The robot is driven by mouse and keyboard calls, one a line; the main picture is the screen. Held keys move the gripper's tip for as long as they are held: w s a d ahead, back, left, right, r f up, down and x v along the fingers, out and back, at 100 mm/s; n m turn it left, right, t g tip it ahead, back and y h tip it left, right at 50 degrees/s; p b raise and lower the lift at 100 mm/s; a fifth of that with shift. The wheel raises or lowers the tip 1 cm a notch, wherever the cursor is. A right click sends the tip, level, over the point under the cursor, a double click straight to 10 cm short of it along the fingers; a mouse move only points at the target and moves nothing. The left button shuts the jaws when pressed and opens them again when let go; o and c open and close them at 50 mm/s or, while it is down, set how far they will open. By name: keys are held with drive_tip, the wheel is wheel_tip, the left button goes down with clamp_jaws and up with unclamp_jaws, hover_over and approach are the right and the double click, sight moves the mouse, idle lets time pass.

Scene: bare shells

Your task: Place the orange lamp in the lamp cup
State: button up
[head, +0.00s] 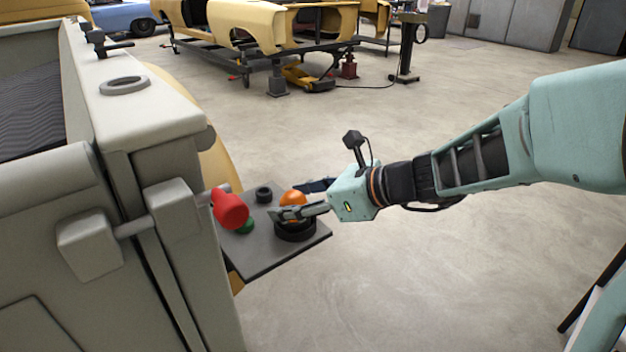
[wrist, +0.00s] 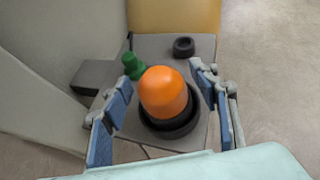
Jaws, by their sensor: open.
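The orange lamp (head: 292,199) is a rounded dome on the grey plate beside the pale vehicle body. It stands in a black round cup (head: 296,232), and the wrist view shows the lamp (wrist: 163,92) upright with the cup's dark rim (wrist: 176,132) around its base. My gripper (head: 293,212) is at the lamp. In the wrist view the blue-padded fingers of my gripper (wrist: 160,105) are apart, one on each side of the lamp, with gaps between pads and lamp. In the head view a finger hides part of the lamp.
On the grey plate (head: 262,262) are a small black ring (head: 264,194) and a green piece (wrist: 133,66). Open floor lies to the right.

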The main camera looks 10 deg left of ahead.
drive_tip(key=shift+d+r, duration=0.1)
drive_tip(key=shift+r, duration=0.1)
drive_tip(key=p+v, duration=0.3)
drive_tip(key=v, duration=0.8)
drive_tip(key=shift+d+p, duration=0.35)
drive_tip(key=shift+s+r, duration=0.1)
drive_tip(key=shift+r, duration=0.05)
